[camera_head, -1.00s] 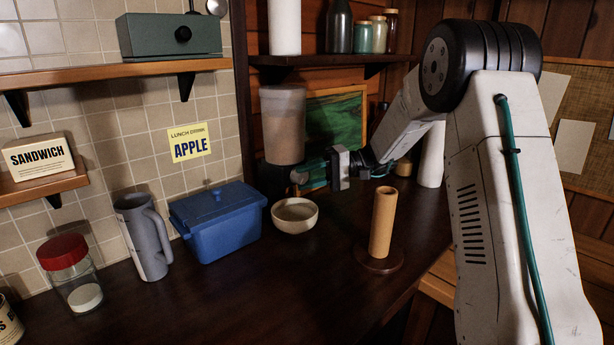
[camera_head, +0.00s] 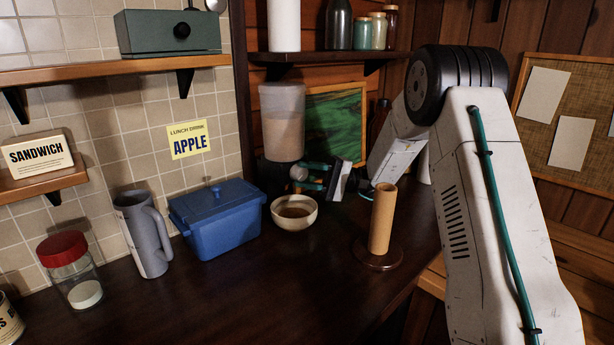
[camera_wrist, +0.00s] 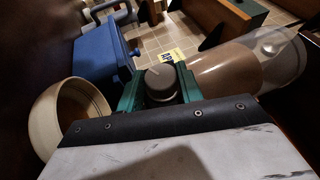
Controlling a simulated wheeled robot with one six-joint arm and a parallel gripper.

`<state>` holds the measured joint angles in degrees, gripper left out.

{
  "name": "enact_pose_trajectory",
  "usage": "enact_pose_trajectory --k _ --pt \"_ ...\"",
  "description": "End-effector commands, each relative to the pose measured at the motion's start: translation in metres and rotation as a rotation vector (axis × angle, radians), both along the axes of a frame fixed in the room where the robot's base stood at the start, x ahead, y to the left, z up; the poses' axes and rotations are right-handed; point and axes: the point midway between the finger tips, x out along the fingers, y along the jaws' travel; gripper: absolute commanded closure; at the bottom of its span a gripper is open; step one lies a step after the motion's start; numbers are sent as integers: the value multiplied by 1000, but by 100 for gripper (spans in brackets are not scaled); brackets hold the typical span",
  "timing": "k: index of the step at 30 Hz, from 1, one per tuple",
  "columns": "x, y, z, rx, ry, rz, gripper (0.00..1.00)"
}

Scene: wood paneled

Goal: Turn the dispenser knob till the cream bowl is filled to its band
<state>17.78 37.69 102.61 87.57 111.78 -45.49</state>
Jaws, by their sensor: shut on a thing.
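The dispenser (camera_head: 283,125) is a clear container with brown contents, standing at the back of the counter. Its round grey knob (camera_wrist: 160,82) sits between the green fingers of my gripper (camera_wrist: 160,92) in the wrist view. My gripper, also in the head view (camera_head: 308,178), is shut on the knob and tilted. The cream bowl (camera_head: 294,222) stands below and in front of the dispenser and holds some brown contents. In the wrist view the bowl (camera_wrist: 42,118) is at the left; I cannot make out its band or exact fill level.
A blue lidded box (camera_head: 218,222) stands just left of the bowl. A paper-roll holder (camera_head: 383,220) stands to its right, near my arm. A grey mug (camera_head: 146,235) and a red-lidded jar (camera_head: 80,275) stand further left. The front counter is clear.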

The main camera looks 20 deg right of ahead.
Motion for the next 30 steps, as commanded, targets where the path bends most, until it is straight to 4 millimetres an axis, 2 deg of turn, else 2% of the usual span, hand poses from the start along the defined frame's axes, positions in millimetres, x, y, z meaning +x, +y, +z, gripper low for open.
enact_pose_trajectory --k 6,7,9,20,30 --pt "-1 1 -1 -1 4 5 87" --pt "-1 1 -1 -1 4 5 61" --pt "-1 1 -1 -1 3 4 43" --pt "0 -1 -1 -1 1 3 43" --pt "0 -28 -14 -1 2 22 43"
